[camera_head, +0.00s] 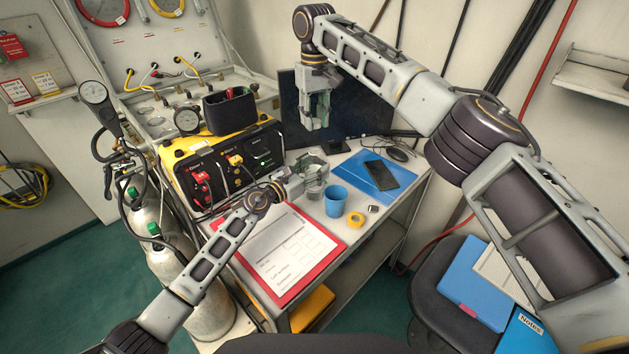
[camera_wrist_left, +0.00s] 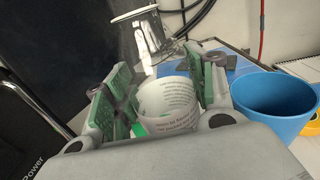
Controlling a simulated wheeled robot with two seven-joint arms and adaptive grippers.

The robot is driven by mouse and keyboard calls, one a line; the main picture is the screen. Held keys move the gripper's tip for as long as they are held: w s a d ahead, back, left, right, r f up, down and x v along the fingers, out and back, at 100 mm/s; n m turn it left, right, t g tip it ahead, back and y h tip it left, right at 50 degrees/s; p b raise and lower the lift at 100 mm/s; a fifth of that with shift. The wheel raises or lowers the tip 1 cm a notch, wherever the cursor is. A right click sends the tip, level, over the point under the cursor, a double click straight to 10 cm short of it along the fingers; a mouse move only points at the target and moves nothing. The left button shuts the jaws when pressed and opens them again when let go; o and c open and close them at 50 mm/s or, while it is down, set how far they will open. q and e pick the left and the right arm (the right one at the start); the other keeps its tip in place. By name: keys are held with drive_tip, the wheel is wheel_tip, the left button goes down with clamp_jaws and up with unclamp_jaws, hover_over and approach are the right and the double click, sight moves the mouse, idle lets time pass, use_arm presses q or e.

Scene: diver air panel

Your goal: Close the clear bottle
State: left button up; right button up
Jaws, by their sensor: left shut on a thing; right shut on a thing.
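My left gripper (camera_head: 312,172) is low over the table, between the yellow-and-black panel box and the blue cup. In the left wrist view its green-padded fingers (camera_wrist_left: 165,100) are shut around the clear bottle (camera_wrist_left: 168,104), which shows as a round, pale body with printed text. In the head view the bottle is mostly hidden by the gripper. My right gripper (camera_head: 317,112) is higher up, in front of the dark monitor, pointing down. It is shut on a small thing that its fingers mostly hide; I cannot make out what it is. The two grippers are apart.
A blue cup (camera_head: 336,201) and yellow tape roll (camera_head: 356,219) stand close right of my left gripper. A phone (camera_head: 390,174) lies on a blue folder (camera_head: 362,172). A red clipboard (camera_head: 330,246) lies in front. The panel box (camera_head: 190,160) is on the left, the monitor (camera_head: 358,112) behind.

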hover_over(315, 147)
drive_tip(key=shift+f, duration=2.45)
drive_tip(key=shift+f, duration=0.2)
drive_tip(key=shift+f, duration=0.7)
drive_tip(key=shift+f, duration=0.55)
